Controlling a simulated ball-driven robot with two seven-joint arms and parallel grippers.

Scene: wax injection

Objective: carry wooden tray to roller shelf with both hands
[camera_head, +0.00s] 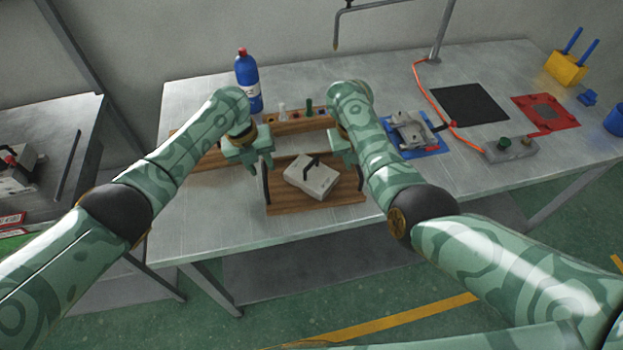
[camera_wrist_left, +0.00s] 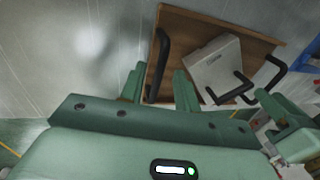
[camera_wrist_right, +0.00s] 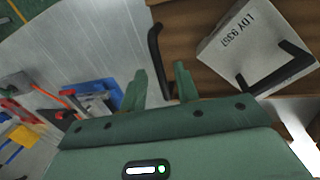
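The wooden tray (camera_head: 335,203) lies near the front middle of the steel table, with a black handle at each end. A light grey block (camera_head: 311,178) with a black handle sits on it. My left gripper (camera_head: 253,163) is open above the tray's left end; in the left wrist view the left handle (camera_wrist_left: 160,62) shows between its fingers (camera_wrist_left: 158,88). My right gripper (camera_head: 342,158) is open at the right end; in the right wrist view the right handle (camera_wrist_right: 158,60) stands between its fingers (camera_wrist_right: 161,85). Finger contact with either handle cannot be told. I cannot identify a roller shelf.
Behind the tray is a wooden rack (camera_head: 300,126) with small items, and a blue bottle (camera_head: 247,80). To the right are a metal clamp on a blue mat (camera_head: 430,146), a black mat (camera_head: 470,104) and a red mat (camera_head: 546,114). Another steel bench (camera_head: 80,150) stands left.

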